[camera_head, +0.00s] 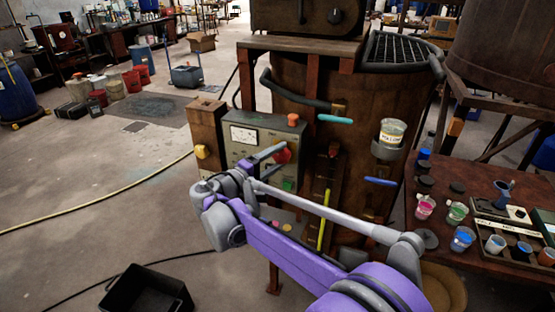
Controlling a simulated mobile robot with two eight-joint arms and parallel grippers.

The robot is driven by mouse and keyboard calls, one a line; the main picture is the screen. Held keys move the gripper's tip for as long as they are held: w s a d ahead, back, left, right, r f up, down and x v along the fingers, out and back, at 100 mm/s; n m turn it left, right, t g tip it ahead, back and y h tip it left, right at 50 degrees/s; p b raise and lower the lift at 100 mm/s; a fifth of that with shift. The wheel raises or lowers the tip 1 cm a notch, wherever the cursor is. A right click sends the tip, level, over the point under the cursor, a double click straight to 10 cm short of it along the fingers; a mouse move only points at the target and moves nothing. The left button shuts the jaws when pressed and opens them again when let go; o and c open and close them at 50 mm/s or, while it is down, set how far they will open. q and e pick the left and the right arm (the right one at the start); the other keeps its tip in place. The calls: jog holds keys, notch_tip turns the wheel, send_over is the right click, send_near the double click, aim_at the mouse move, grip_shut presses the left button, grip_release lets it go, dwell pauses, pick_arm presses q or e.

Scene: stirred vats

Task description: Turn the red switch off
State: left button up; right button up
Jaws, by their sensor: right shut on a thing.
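The red switch (283,155) is on the grey-green control panel (240,143) on the front of the large brown vat. My right arm reaches in from the lower right. My right gripper (270,157) is at the panel, its fingertips at the red switch and shut on it. The fingers and wrist cover part of the panel and of the switch's left side, and which way the switch is set cannot be told. My left gripper is not in view.
An orange knob (293,119) tops the panel, with a green button (288,184) below the switch. A yellow-knobbed wooden box (205,140) stands left. A table (480,225) with paint cups is at right. A black bin (147,290) is on the floor.

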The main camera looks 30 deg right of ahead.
dwell(0.4)
jog(key=o, duration=1.4)
jog(key=b+v, duration=0.1)
jog(key=v, duration=0.9)
jog(key=shift+s+a, duration=0.15)
jog(key=shift+a, duration=0.25)
jog(key=shift+d, duration=0.1)
